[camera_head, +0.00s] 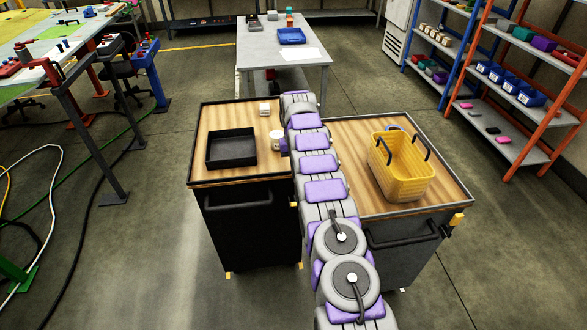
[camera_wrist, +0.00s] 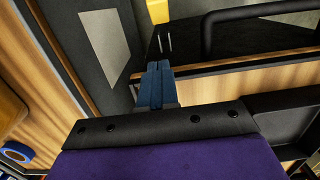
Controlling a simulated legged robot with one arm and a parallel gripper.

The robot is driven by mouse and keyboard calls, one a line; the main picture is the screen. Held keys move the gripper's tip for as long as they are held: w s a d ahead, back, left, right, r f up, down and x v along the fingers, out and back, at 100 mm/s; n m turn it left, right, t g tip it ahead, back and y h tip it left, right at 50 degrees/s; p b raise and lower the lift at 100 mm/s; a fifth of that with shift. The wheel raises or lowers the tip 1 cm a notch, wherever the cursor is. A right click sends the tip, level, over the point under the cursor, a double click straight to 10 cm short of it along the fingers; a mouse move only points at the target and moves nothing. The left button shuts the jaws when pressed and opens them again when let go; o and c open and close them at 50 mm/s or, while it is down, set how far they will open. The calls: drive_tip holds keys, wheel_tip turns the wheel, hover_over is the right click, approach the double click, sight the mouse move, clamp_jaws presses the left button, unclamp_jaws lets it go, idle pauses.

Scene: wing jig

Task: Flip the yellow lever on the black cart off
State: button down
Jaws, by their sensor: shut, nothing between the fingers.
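The black cart (camera_head: 236,222) stands on the left with a wooden top. A small yellow piece, apparently its lever (camera_head: 293,205), shows at its front right corner, mostly hidden by my arm. In the wrist view a yellow block-like part, apparently the same lever (camera_wrist: 158,11), is cut off by the top edge beside a black handle (camera_wrist: 262,14). My gripper (camera_wrist: 157,75) has its blue fingers together and empty, over the cart edge. Its tips point toward the yellow part with a visible gap. In the head view my gripper is hidden behind my arm.
A grey cart (camera_head: 395,255) stands close on the right, carrying a yellow basket (camera_head: 402,180), with its own yellow lever (camera_head: 458,219). A black tray (camera_head: 231,149) and a white cup (camera_head: 276,140) sit on the black cart. A grey table (camera_head: 262,60) stands behind; floor in front is open.

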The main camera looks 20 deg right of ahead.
sight(294, 204)
drive_tip(key=f, duration=0.3)
drive_tip(key=s+f+b, duration=0.1)
drive_tip(key=f, duration=0.2)
drive_tip(key=s+a+f+b, duration=0.1)
drive_tip(key=f, duration=0.2)
drive_tip(key=shift+s+f, duration=0.1)
drive_tip(key=shift+f, duration=0.1)
drive_tip(key=shift+s+a+f+b, duration=0.4)
drive_tip(key=shift+s+f+b, duration=0.1)
drive_tip(key=shift+s+f, duration=0.25)
drive_tip(key=shift+d, duration=0.1)
drive_tip(key=shift+s+r+p, duration=0.1)
drive_tip(key=shift+s+p, duration=0.05)
drive_tip(key=shift+p, duration=0.15)
drive_tip(key=shift+s+a+f+t+h+p, duration=0.25)
drive_tip(key=shift+s+t+p, duration=0.2)
drive_tip(key=shift+t, duration=0.25)
drive_tip(key=shift+s+a+f+t+p, duration=0.1)
drive_tip(key=shift+s+f+t+p, duration=0.15)
drive_tip(key=shift+s+t, duration=0.15)
drive_tip(key=shift+s+a+f+t+p, duration=0.1)
drive_tip(key=shift+s+f+t+p, duration=0.2)
drive_tip(key=shift+s, duration=0.2)
drive_tip(key=shift+s+a+f+p, duration=0.2)
drive_tip(key=shift+s+f+p, duration=0.1)
drive_tip(key=shift+s+f, duration=0.25)
drive_tip(key=shift+s, duration=0.1)
